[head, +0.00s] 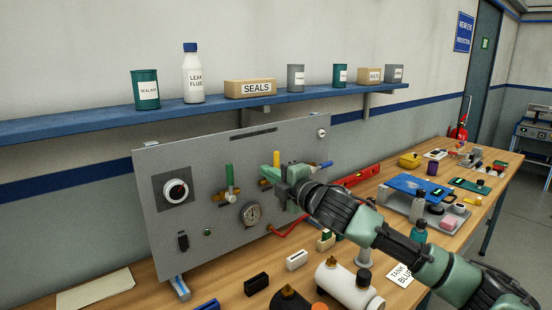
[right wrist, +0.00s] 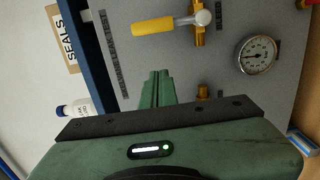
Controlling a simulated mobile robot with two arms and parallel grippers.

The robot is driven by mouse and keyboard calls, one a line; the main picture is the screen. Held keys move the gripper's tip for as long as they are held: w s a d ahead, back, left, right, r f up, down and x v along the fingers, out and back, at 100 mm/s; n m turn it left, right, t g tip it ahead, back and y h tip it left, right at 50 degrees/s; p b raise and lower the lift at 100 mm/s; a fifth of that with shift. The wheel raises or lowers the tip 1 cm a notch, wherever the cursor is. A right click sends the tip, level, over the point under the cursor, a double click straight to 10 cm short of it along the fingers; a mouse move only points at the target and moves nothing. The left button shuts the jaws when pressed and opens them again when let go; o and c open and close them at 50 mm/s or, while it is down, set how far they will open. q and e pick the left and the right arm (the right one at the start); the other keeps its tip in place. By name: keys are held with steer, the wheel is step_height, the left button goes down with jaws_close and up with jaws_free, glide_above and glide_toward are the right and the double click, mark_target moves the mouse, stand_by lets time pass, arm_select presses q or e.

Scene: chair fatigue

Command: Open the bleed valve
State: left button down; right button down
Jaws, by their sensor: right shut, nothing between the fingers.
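The grey panel (head: 215,140) carries several lever valves. One has a yellow handle (head: 277,157), which points up. In the right wrist view the yellow handle (right wrist: 160,25) lies across a brass valve body (right wrist: 200,36), with a partly legible label beside it. A green-handled valve (head: 229,176) is left of it and a blue handle (head: 322,164) is to the right. My right gripper (head: 266,176) is shut and empty in front of the panel, just below the yellow handle. In the right wrist view its closed fingertips (right wrist: 157,78) appear apart from the handle. My left gripper is out of view.
A pressure gauge (head: 251,214) and a dial knob (head: 176,190) are on the panel. A blue shelf (head: 210,107) with containers runs above. A red level (head: 357,176), a white cylinder (head: 347,287) and other items crowd the bench under my right arm.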

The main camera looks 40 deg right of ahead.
steer(key=w+d, duration=0.1)
steer(key=d, duration=0.1)
steer(key=w+d+p, duration=0.1)
steer(key=shift+w+d+p, duration=0.3)
steer(key=shift+d, duration=0.1)
